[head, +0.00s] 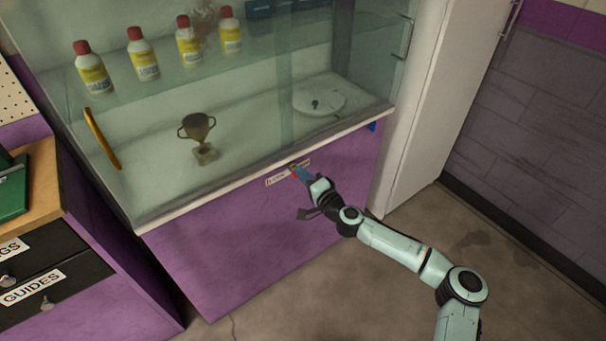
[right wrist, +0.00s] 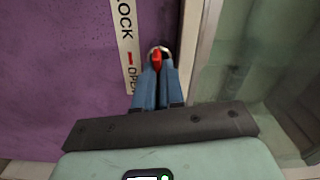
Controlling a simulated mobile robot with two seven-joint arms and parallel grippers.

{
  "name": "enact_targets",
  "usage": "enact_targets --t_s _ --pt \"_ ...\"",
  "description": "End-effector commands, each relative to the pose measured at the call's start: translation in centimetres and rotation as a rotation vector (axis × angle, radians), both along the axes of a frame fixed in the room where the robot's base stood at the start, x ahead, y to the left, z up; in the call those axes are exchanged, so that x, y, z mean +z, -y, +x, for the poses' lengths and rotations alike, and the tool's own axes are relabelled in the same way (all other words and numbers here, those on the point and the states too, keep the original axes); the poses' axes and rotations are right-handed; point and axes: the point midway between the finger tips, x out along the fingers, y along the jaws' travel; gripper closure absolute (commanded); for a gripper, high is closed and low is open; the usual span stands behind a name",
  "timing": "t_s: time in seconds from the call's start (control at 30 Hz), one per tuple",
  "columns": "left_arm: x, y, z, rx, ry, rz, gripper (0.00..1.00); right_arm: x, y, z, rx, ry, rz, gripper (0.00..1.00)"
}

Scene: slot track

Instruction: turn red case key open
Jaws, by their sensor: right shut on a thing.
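The red key (right wrist: 157,60) sits in a round metal lock on the purple front of the glass display case (head: 255,225). In the right wrist view, a white label strip (right wrist: 128,40) beside the lock shows the words "LOCK" and "OPEN", with a red mark near "OPEN". My right gripper (head: 297,172) is at the lock just under the case's white ledge. In the right wrist view its blue fingers (right wrist: 157,85) are shut on the red key. The fingers hide part of the key and lock. My left gripper is not in view.
Behind the glass are a trophy (head: 199,138), a white round plate (head: 320,99) and several yellow bottles (head: 143,56) on a shelf. A drawer unit (head: 40,270) stands at the left, a white cabinet (head: 425,110) at the right. The floor in front is clear.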

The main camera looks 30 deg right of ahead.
Motion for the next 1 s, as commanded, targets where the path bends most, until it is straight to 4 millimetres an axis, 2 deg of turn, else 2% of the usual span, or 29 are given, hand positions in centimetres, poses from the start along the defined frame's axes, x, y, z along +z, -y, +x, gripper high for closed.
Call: enact_targets --t_s 0.4,0.97,1.0 --pt "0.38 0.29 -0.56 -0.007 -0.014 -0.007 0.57 -0.18 -0.11 -0.02 0.003 -0.016 0.187 1.00" --pt "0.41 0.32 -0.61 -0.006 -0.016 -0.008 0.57 -0.23 -0.13 -0.02 0.004 -0.019 0.214 1.00" --pt "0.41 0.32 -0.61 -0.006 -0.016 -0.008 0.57 -0.22 -0.14 -0.02 0.004 -0.019 0.214 0.79"
